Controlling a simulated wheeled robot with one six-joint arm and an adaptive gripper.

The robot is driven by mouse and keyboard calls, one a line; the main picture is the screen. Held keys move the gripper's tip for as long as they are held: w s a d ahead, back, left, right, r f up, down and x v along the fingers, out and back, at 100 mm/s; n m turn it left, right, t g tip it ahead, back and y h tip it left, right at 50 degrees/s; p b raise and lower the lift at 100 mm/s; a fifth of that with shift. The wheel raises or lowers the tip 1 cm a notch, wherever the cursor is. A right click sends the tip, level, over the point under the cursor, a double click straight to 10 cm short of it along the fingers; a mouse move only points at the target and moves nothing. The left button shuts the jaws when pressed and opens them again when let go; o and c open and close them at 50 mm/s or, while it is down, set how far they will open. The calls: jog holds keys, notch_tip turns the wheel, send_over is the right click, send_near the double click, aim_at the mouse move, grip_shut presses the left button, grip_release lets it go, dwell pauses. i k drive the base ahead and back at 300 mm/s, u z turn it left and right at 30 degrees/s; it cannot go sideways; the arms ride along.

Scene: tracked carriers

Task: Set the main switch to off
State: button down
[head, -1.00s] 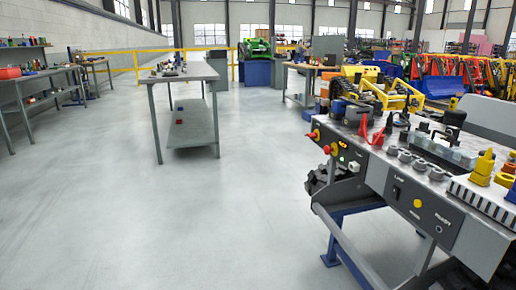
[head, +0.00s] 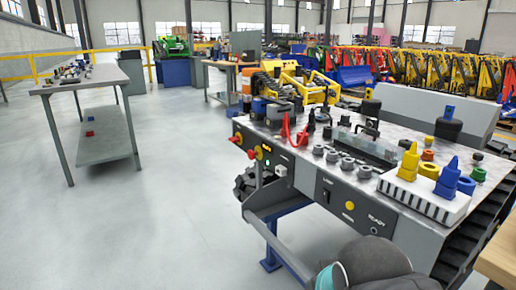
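A tracked carrier with a grey work deck (head: 300,135) stands at right of centre in the head view. Its dark front panel (head: 300,178) faces left and towards me. Two red knobs on yellow backings sit at the panel's far left end, an upper one (head: 236,139) and a lower one (head: 254,153). A black rocker switch (head: 326,197) and a yellow round button (head: 349,206) sit nearer. I cannot tell which control is the main switch or its setting. My gripper is not in view; a rounded grey part of my arm shows at the bottom, in front of the carrier.
A white rack (head: 424,202) with yellow and blue pieces stands on the deck's near end. A grey rail (head: 278,243) runs below the panel. A grey table (head: 95,77) stands at left. The floor (head: 150,210) between table and carrier is clear.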

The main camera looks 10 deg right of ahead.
aim_at(237, 140)
jog(key=u, duration=0.2)
jog(key=i, duration=0.85)
jog(key=z, duration=0.55)
